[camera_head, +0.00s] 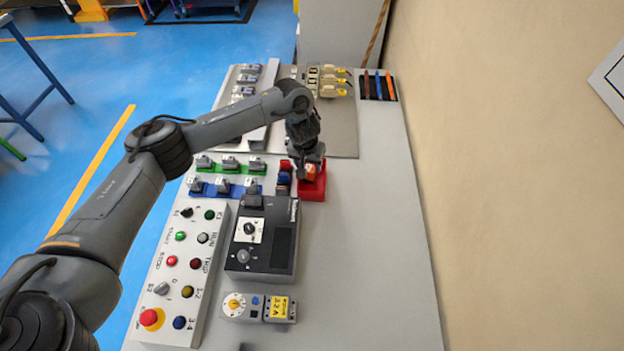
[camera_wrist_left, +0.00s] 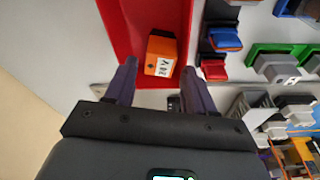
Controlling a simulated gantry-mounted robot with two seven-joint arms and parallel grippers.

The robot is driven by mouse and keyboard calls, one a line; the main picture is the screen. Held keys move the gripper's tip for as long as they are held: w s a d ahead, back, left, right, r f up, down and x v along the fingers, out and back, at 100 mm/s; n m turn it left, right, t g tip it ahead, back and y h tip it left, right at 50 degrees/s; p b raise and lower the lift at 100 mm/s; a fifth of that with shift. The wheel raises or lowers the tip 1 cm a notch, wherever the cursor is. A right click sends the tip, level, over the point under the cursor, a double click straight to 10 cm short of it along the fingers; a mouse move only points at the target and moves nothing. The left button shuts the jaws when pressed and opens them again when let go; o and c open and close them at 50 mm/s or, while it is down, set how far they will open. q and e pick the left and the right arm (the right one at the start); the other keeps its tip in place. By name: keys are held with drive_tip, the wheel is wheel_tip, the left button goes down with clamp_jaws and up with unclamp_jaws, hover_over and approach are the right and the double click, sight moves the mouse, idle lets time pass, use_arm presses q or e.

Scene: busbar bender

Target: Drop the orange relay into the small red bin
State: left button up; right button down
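The orange relay (camera_wrist_left: 160,58) has a white label and shows against the inside of the small red bin (camera_wrist_left: 124,30) in the left wrist view. In the head view the relay (camera_head: 311,172) shows within the outline of the red bin (camera_head: 314,191), just under my left gripper (camera_head: 306,167). My left gripper (camera_wrist_left: 158,72) is open. Its two dark fingers stand on either side of the relay with a gap on each side. Whether the relay rests on the bin floor is hard to tell. My right gripper is in neither view.
Left of the bin are a green rail (camera_head: 238,168) and a blue rail (camera_head: 227,188) with modules. A dark device (camera_head: 281,246) and a button panel (camera_head: 178,275) lie nearer. The grey table (camera_head: 370,250) is clear on the right, beside a beige wall.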

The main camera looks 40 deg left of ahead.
use_arm(q)
drive_tip(key=shift+o, duration=1.3)
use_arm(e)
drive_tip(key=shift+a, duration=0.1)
use_arm(q)
wheel_tip(320, 180, up, 11)
drive_tip(key=s+p, duration=0.2)
drive_tip(key=p, duration=0.3)
drive_tip(key=shift+d+f, duration=0.2)
drive_tip(key=shift+d, duration=0.15)
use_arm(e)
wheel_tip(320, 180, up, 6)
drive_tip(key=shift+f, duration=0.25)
